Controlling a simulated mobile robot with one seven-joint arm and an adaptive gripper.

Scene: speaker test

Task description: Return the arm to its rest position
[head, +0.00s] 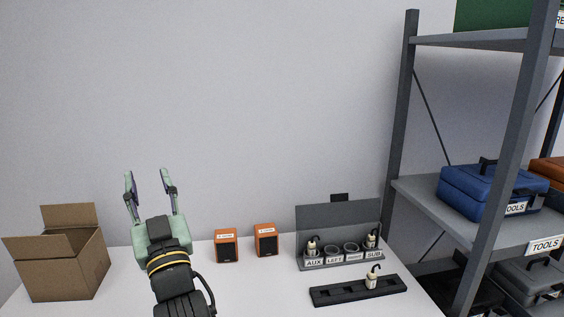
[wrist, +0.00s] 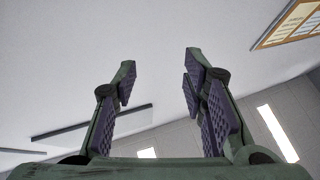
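My gripper (head: 151,184) is raised above the table at the left of the head view, its fingers pointing up. The fingers are apart with nothing between them. In the wrist view my gripper (wrist: 157,85) also shows its two fingers spread and empty, facing the ceiling and upper walls. My arm runs down from it to the bottom edge of the head view.
An open cardboard box (head: 62,268) stands left of my arm. Two orange speakers (head: 226,246) (head: 265,241) stand right of it. Further right are a labelled socket stand (head: 339,222) and a black tray (head: 332,295), both holding plugs. A shelf rack (head: 401,120) stands at the right.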

